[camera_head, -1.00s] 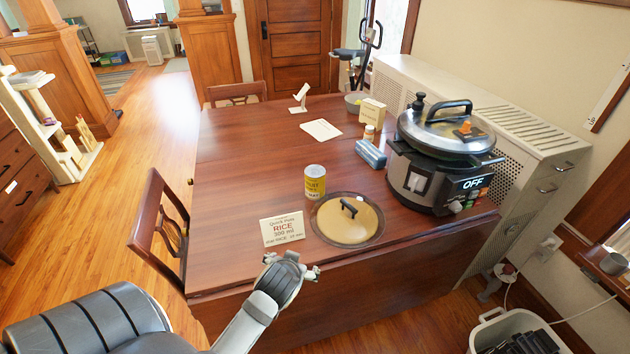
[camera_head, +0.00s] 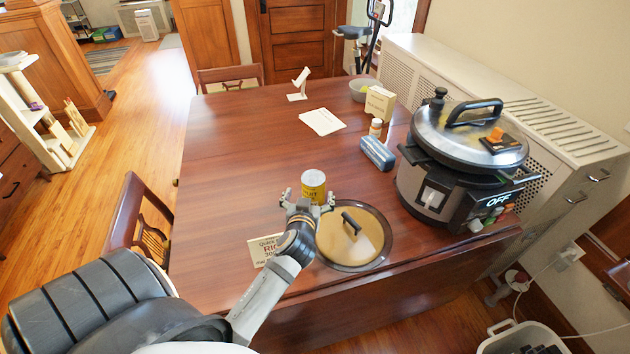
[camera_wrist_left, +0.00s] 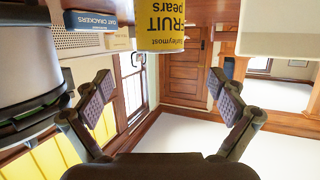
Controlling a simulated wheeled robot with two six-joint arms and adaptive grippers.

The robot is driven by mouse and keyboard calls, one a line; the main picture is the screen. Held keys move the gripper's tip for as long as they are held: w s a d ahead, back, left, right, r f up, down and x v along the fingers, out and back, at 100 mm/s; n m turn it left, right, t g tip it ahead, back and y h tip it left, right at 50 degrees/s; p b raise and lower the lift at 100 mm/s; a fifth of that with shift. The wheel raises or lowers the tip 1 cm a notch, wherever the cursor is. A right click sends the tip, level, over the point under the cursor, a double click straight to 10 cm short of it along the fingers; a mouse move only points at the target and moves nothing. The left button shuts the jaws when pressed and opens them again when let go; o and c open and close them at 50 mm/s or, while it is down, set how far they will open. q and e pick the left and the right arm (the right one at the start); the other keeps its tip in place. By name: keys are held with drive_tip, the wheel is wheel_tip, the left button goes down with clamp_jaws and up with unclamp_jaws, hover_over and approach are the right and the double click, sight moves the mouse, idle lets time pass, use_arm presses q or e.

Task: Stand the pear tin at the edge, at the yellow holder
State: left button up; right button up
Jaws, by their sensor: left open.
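A pale cream holder (camera_head: 299,84) stands at the table's back; I see no clearly yellow holder. My right gripper is out of view.
A round lid (camera_head: 372,249) lies just right of my gripper; a rice card (camera_head: 262,250) is partly behind my arm. The cooker (camera_head: 450,165) stands at the right. The table's left-middle is clear.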

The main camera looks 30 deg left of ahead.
sight(313, 181)
use_arm(q)
drive_tip(key=x, duration=0.4)
drive_tip(key=shift+a, duration=0.1)
drive_tip(key=p+x, duration=0.1)
drive_tip(key=x, duration=0.5)
drive_tip(key=shift+s, duration=0.1)
drive_tip(key=shift+c, duration=1.1)
drive_tip(key=c, duration=1.7)
